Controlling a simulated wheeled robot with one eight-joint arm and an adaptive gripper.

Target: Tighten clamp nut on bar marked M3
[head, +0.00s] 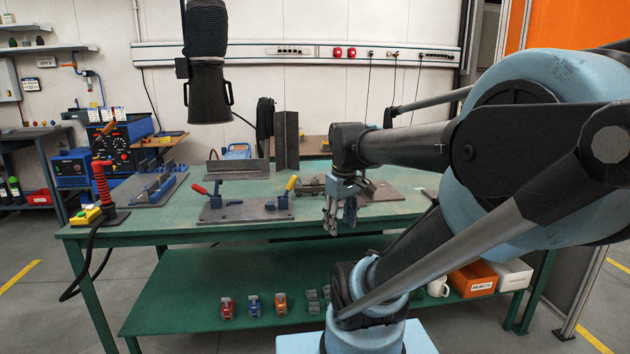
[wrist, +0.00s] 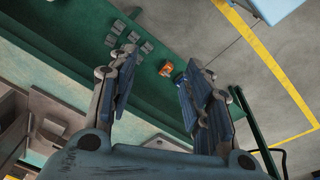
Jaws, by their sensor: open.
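My gripper (head: 340,216) is open and empty at the front edge of the green bench, with its fingers pointing down. In the wrist view its two fingers (wrist: 160,72) are spread with nothing between them. A flat fixture plate (head: 375,193) lies on the bench behind and right of my gripper, partly hidden by it. A dark clamp part (head: 311,184) shows just left of my wrist. No M3 mark or clamp nut can be made out in either view, so I cannot tell which bar bears it.
A plate with red- and yellow-handled clamps (head: 245,208) lies left of my gripper. A plate with blue parts (head: 152,190) is farther left. A black extraction hood (head: 208,92) hangs above. The lower shelf (head: 190,290) holds small coloured blocks and an orange bin (head: 473,279).

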